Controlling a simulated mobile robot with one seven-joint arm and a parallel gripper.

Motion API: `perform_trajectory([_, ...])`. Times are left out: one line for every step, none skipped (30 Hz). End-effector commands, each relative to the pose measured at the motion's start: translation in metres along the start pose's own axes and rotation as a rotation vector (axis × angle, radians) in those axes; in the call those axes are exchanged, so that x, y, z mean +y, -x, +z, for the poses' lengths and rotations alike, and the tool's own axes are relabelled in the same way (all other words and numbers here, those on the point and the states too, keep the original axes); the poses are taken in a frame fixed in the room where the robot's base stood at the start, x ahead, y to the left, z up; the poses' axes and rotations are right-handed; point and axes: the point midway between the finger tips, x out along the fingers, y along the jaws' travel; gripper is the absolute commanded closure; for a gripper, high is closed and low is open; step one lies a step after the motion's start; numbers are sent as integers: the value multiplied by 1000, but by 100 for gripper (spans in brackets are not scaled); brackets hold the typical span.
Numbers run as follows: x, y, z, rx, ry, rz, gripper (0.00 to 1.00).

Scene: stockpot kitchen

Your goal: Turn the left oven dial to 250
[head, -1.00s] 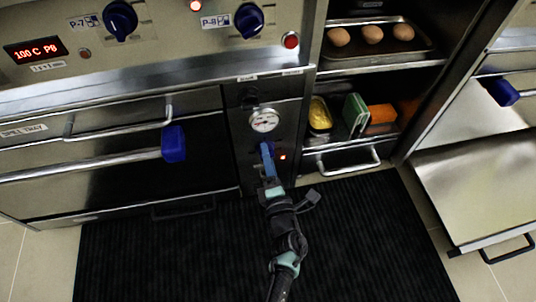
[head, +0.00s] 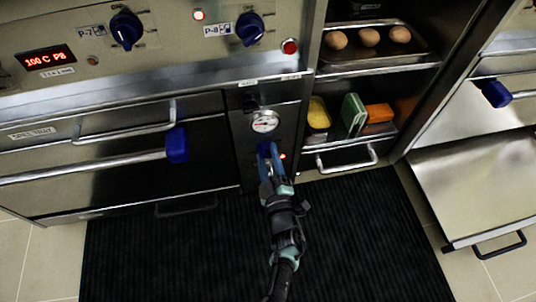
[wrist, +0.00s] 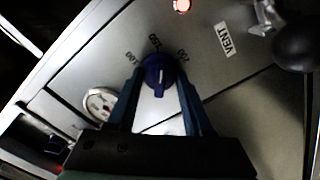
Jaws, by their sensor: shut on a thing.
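The blue dial (wrist: 158,72) is on a grey metal panel in the wrist view, with several printed number marks around its far side. A pale line on the knob points toward my gripper's palm. My gripper (wrist: 160,78) has a blue finger on each side of the dial and is shut on it. In the head view my gripper (head: 266,150) reaches the narrow panel below a round gauge (head: 264,121), and its fingers mostly cover the dial there.
Two other blue knobs, P-7 (head: 126,29) and P-8 (head: 250,28), are on the upper panel. An oven handle (head: 100,166) is at left. A shelf with eggs (head: 368,37) is at right. A VENT label (wrist: 222,40) and dark ball knob (wrist: 294,45) are near the dial.

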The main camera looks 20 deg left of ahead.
Motion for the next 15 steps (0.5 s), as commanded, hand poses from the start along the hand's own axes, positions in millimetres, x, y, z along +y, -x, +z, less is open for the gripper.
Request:
perform_trajectory([1,0,0,-2,-47,1,100])
perform_trajectory([1,0,0,-2,-76,1,100])
perform_trajectory([1,0,0,-1,-113,0,100])
perform_trajectory([1,0,0,0,-141,0,100])
perform_trajectory([1,0,0,0,-169,0,100])
perform_trajectory([1,0,0,-1,-208,0,100])
perform_trajectory([1,0,0,-1,-237,0,100])
perform_trajectory([1,0,0,-1,-265,0,100])
perform_trajectory([1,0,0,-1,-303,0,100])
perform_trajectory([1,0,0,-2,-331,0,100])
perform_trajectory([1,0,0,-2,-359,0,100])
perform_trajectory([1,0,0,-2,-398,1,100])
perform_trajectory([1,0,0,-1,-426,0,100])
perform_trajectory([1,0,0,-1,-454,0,100])
perform_trajectory([1,0,0,-1,-492,0,100])
